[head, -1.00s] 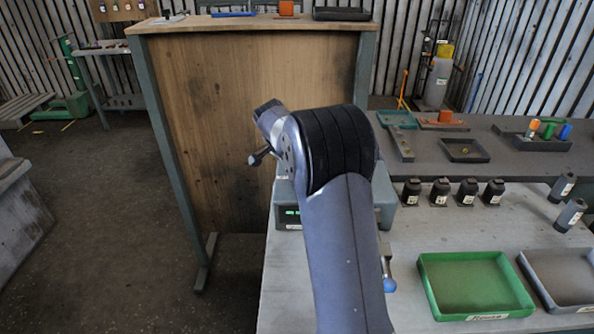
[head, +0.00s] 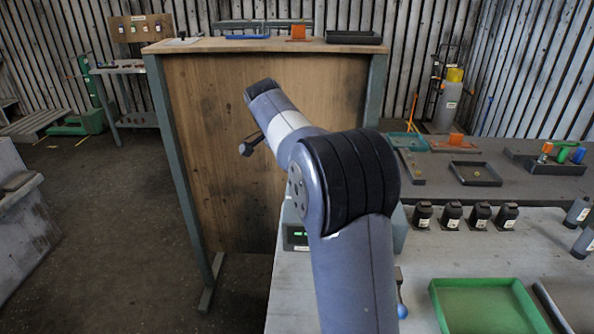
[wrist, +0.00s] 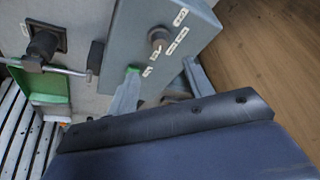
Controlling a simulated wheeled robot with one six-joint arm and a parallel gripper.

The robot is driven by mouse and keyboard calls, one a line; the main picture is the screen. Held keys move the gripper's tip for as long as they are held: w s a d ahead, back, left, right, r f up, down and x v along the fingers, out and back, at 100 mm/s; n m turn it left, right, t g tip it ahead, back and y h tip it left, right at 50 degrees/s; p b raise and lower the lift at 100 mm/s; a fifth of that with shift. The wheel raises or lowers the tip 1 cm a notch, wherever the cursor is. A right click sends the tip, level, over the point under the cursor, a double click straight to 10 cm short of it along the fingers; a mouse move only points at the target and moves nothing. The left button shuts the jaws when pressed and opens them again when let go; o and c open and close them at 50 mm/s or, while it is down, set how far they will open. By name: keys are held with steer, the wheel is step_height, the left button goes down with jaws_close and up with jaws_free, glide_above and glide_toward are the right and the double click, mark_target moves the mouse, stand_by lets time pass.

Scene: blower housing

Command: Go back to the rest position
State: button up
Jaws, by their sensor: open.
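My arm rises from the bottom of the head view and bends at a black-banded joint. Its far end points up and left, in front of the wooden panel (head: 240,190) of a tall bench; the jaws cannot be made out there. In the wrist view, my gripper (wrist: 160,67) shows as two pale grey fingers, apart, beyond a dark housing edge. Nothing is seen held between them. Behind them is a grey plate (wrist: 195,20) with a round knob (wrist: 160,38) and small white labels.
The worktable at right holds a green tray (head: 490,305), several black-capped parts (head: 451,215) and a grey box with a green display (head: 296,236), partly behind my arm. A dark tray (head: 475,173) lies further back. Open floor (head: 110,220) is at left.

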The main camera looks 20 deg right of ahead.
steer(key=p+x, duration=0.1)
steer(key=x, duration=0.9)
steer(key=shift+d+f, duration=0.15)
steer(key=shift+d, duration=0.05)
steer(key=shift+w+f, duration=0.1)
steer(key=shift+f, duration=0.1)
steer(key=shift+n, duration=0.3)
